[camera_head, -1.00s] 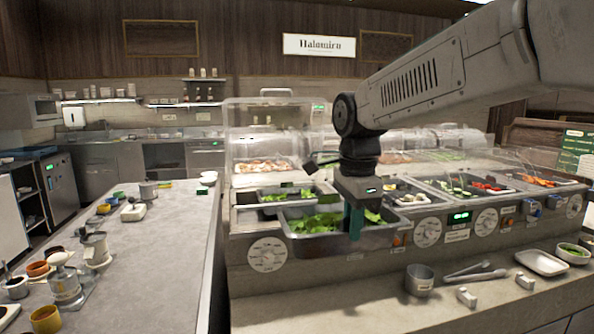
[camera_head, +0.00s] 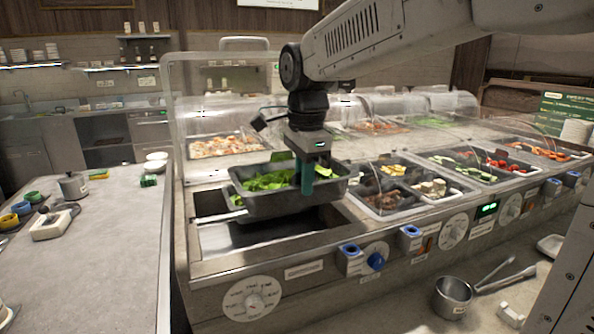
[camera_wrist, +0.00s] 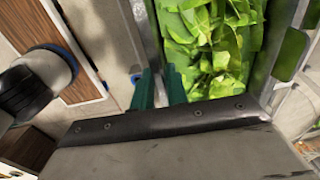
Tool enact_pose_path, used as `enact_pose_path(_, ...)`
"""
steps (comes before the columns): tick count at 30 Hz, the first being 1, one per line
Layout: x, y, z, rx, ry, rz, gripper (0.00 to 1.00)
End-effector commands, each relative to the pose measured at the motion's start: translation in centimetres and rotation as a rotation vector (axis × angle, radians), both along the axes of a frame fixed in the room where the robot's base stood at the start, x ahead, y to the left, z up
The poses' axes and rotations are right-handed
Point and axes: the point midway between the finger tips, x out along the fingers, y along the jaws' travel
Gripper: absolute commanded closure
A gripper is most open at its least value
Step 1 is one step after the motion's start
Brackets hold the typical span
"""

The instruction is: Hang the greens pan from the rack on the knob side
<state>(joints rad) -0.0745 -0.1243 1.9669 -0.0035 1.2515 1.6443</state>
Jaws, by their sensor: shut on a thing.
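The greens pan (camera_head: 275,205) is a grey metal pan filled with leafy greens. In the wrist view the green fingers (camera_wrist: 160,88) pinch the pan's side wall (camera_wrist: 151,40), with leaves on the right. Blue-ringed fittings (camera_head: 350,250) and (camera_head: 410,231) stick out along the counter's knob side, near a white dial (camera_head: 252,298). I cannot tell which part is the rack.
Other food pans (camera_head: 455,168) fill the wells to the right, under clear curved covers (camera_head: 225,120). A grey worktable (camera_head: 105,250) stands on the left.

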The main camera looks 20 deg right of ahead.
Motion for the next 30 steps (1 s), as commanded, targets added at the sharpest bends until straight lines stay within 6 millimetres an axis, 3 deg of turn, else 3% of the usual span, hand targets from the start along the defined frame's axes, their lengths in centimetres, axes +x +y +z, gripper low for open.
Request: enact_pose_path(30, 0.0, -0.1, -8.1, 0.000, 0.000, -0.002, 1.00)
